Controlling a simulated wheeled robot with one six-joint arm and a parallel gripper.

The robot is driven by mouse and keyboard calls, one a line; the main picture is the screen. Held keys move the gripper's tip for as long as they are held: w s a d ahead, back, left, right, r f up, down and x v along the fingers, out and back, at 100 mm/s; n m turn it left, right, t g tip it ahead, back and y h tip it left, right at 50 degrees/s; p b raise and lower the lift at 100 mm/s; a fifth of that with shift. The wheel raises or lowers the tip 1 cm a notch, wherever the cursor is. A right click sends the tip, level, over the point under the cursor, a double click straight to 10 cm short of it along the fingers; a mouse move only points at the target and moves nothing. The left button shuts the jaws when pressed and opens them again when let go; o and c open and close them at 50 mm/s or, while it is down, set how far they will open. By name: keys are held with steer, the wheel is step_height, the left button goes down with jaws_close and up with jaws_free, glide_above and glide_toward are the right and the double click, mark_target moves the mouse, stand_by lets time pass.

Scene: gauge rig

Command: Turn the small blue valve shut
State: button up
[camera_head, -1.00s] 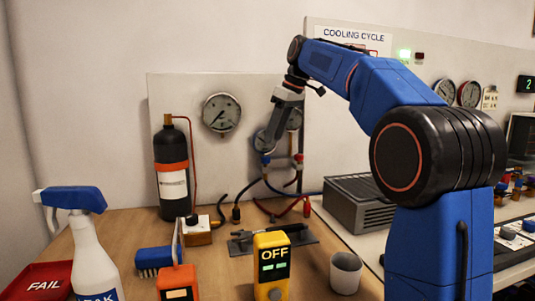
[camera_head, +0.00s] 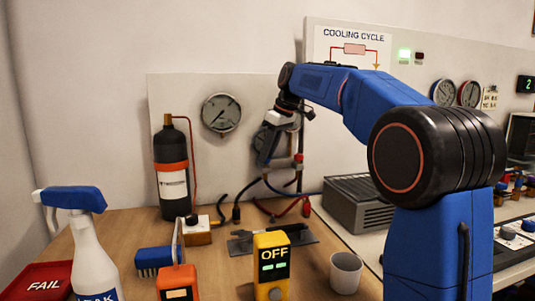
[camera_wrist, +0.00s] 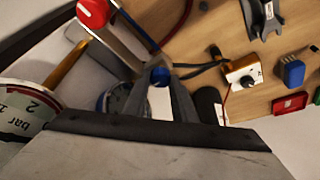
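The small blue valve (camera_wrist: 160,77) shows in the wrist view as a round blue knob between the tips of my gripper (camera_wrist: 160,85). The two fingers flank it closely, with a gap between them. I cannot tell whether they press on it or stand just apart. In the head view my gripper (camera_head: 264,157) points down in front of the pipes below the rear gauge, and its fingers hide the blue valve there.
A red valve (camera_head: 298,159) stands close to the right of my gripper; its red knob also shows in the wrist view (camera_wrist: 92,13). A gauge (camera_head: 267,139) sits behind the gripper. A black bottle (camera_head: 171,172) stands left. Hoses and a dark mat (camera_head: 272,240) lie below.

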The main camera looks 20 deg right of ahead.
steer(key=c, duration=0.4)
steer(key=m, duration=0.2)
steer(key=m+t+h, duration=0.1)
steer(key=m, duration=0.1)
steer(key=shift+s+a+m, duration=0.15)
steer(key=shift+a+m, duration=0.05)
steer(key=shift+m, duration=0.1)
steer(key=m+h, duration=0.2)
steer(key=m, duration=0.1)
steer(key=shift+a+m, duration=0.1)
steer(key=shift+m, duration=0.2)
steer(key=m, duration=0.2)
steer(key=m+h, duration=0.1)
steer(key=m, duration=0.1)
steer(key=shift+a+m+h, duration=0.15)
steer(key=shift+m+h, duration=0.15)
steer(key=m, duration=0.2)
steer(key=m+g+h, duration=0.1)
steer(key=m, duration=0.2)
steer(key=shift+a+h, duration=0.1)
steer(key=shift+h, duration=0.2)
